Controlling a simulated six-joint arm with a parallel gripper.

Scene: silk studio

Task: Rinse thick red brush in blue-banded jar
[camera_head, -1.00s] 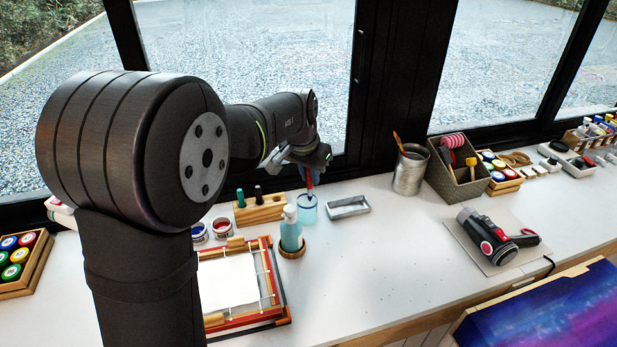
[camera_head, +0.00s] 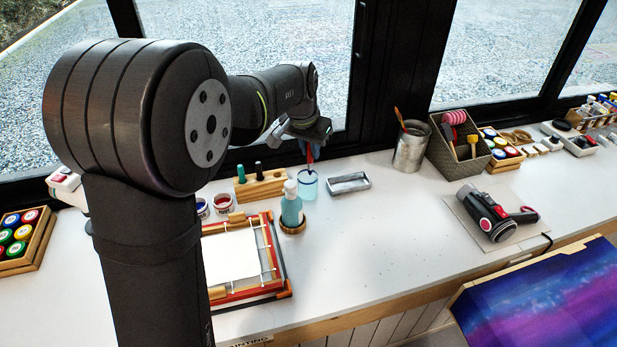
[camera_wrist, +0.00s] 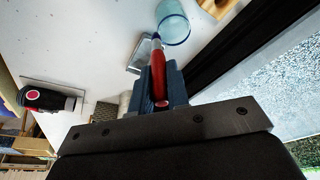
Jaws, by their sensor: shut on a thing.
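My gripper (camera_head: 312,142) is shut on the thick red brush (camera_head: 310,158), above the blue-banded jar at the back of the table. In the wrist view, the red brush (camera_wrist: 158,75) sits between the blue fingers (camera_wrist: 160,88), its pale ferrule pointing toward the jar. The clear, bluish jar (camera_head: 308,187) stands upright, and it also shows in the wrist view (camera_wrist: 173,24). The brush's lower end appears at or inside the jar's mouth; how deep it reaches I cannot tell. My wrist hides the top of the handle in the head view.
A metal tray (camera_head: 348,183) lies right of the jar. A pump bottle (camera_head: 291,208) stands in front. A metal can (camera_head: 410,148) stands further right. The table's middle front is clear.

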